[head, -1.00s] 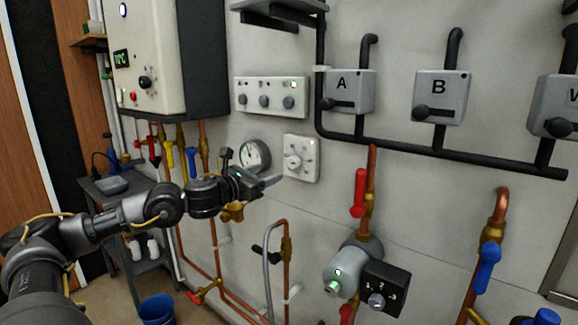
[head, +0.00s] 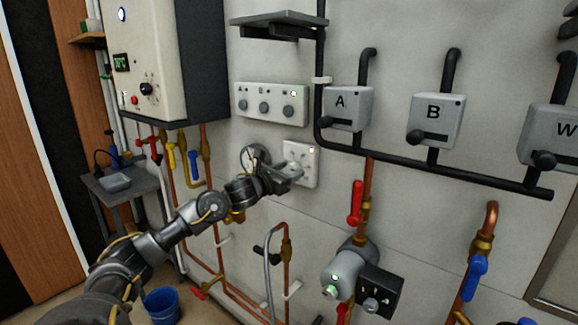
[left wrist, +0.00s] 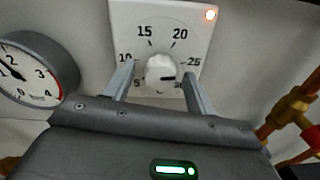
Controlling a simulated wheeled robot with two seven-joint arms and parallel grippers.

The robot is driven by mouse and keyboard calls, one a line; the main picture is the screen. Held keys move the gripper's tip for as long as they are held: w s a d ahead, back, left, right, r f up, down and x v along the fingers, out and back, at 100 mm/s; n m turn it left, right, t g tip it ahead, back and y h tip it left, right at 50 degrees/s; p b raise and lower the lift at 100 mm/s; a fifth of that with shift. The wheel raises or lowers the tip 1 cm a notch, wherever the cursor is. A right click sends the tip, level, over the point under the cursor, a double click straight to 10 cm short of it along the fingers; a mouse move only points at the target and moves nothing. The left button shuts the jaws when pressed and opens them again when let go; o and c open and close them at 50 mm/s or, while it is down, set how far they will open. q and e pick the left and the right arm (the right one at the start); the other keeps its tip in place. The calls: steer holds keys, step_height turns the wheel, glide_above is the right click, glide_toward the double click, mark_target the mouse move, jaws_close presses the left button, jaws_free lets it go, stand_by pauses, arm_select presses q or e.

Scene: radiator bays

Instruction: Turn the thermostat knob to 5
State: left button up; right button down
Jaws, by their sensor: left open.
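The thermostat is a white square plate on the wall, seen in the head view (head: 311,158) and in the left wrist view (left wrist: 190,30). Its dial numbers run from 5 at lower left over the top to 30 at lower right. The white thermostat knob (left wrist: 160,67) sits in the middle, with a dark mark pointing right, between 25 and 30. My left gripper (head: 292,171) is open in front of the plate and hides part of it in the head view. In the left wrist view its fingers stand either side of the knob, with gaps; contact cannot be seen. My right gripper is out of view.
A round pressure gauge (left wrist: 32,70) is close left of the thermostat. A panel with three knobs (head: 271,104) is above it. Brass and copper pipe fittings (left wrist: 290,108) lie to the right. Boxes A (head: 348,107) and B (head: 438,120) hang further right.

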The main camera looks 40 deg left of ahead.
arm_select(q)
steer(key=shift+w, duration=0.2)
steer(key=c, duration=1)
